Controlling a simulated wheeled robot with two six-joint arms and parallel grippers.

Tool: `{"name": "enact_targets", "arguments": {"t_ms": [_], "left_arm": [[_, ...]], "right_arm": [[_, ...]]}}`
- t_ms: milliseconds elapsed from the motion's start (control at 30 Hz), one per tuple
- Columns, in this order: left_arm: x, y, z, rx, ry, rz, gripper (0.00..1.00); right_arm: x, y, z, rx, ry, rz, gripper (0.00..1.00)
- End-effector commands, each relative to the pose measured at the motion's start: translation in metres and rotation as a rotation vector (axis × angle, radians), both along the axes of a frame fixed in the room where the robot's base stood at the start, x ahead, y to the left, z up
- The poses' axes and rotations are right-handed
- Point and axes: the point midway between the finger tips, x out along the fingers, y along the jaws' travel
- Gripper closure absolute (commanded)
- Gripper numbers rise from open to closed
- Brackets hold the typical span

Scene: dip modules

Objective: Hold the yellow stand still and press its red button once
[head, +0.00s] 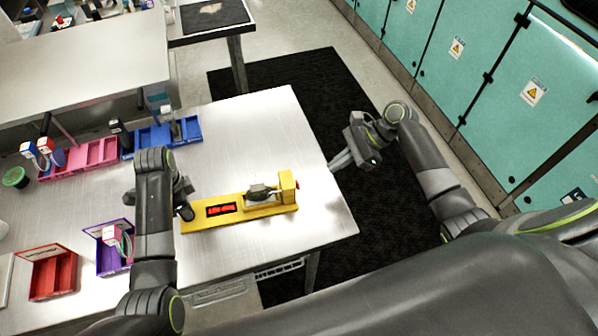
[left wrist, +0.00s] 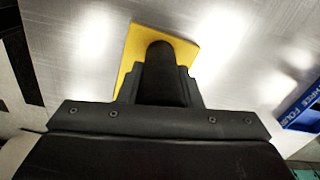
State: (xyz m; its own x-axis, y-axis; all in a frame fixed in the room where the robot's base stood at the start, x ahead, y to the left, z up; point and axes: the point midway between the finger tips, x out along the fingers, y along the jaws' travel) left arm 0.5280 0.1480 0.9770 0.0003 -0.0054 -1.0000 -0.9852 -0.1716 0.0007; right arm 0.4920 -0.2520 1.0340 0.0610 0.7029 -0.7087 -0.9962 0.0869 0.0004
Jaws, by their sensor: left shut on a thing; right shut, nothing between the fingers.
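The yellow stand (head: 233,218) lies on the metal table near its right front corner. It has a red display (head: 221,210) and a dark part on top. Its small red button (head: 297,184) is on the right end. My left gripper (head: 186,212) is shut on the left end of the stand. In the left wrist view the stand's yellow end (left wrist: 187,48) shows around the dark finger, which hides the grip itself. My right gripper (head: 334,165) is shut and empty, to the right of the button and apart from it, by the table's right edge.
Pink (head: 92,155) and blue (head: 184,132) bins stand at the back of the table. Red (head: 51,272) and purple (head: 108,262) bins stand at the left front. The tabletop behind the stand is clear. Teal cabinets (head: 480,60) line the right side.

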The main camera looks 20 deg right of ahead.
Motion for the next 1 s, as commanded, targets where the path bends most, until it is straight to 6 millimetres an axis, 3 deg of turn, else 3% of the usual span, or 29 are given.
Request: {"name": "enact_targets", "arguments": {"t_ms": [233,867,900,1000], "left_arm": [[0.0,0.003,0.0,0.007,0.001,0.002,0.88],[0.0,0.003,0.0,0.009,0.001,0.003,0.88],[0.0,0.003,0.0,0.009,0.001,0.003,0.67],[0.0,0.003,0.0,0.008,0.0,0.002,0.54]], "right_arm": [[-0.002,-0.022,0.021,-0.003,0.0,0.0,1.0],[-0.002,-0.024,0.024,-0.002,0.0,0.0,1.0],[-0.002,-0.024,0.024,-0.002,0.0,0.0,1.0],[-0.002,-0.024,0.024,-0.002,0.0,0.0,1.0]]}}
